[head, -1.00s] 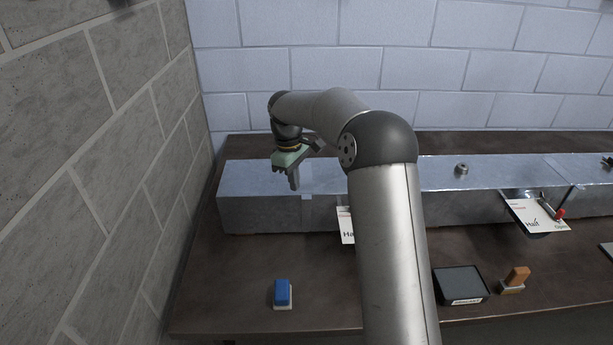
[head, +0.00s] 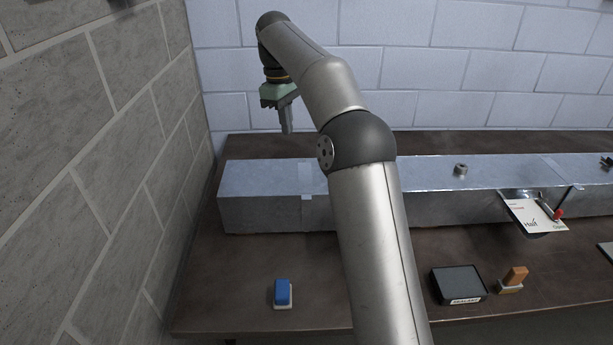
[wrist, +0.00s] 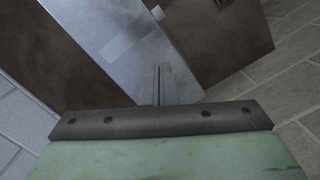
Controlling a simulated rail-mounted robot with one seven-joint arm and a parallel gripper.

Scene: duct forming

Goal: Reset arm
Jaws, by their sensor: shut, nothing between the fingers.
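My gripper (head: 286,117) hangs fingers-down in the head view, above and behind the left part of the grey metal duct (head: 262,212), apart from it. In the wrist view, my gripper's fingers (wrist: 160,84) are together with nothing between them. The duct (wrist: 150,52) shows beyond them, with a lighter tape band across it. My raised arm covers the middle part of the duct in the head view.
A blue and white block (head: 283,293) lies on the brown table (head: 230,290). A black box (head: 459,284) and an orange-topped stamp (head: 514,279) stand at front right. A card (head: 534,216) with a red-tipped lever hangs at the duct. A block wall (head: 90,170) stands close at left.

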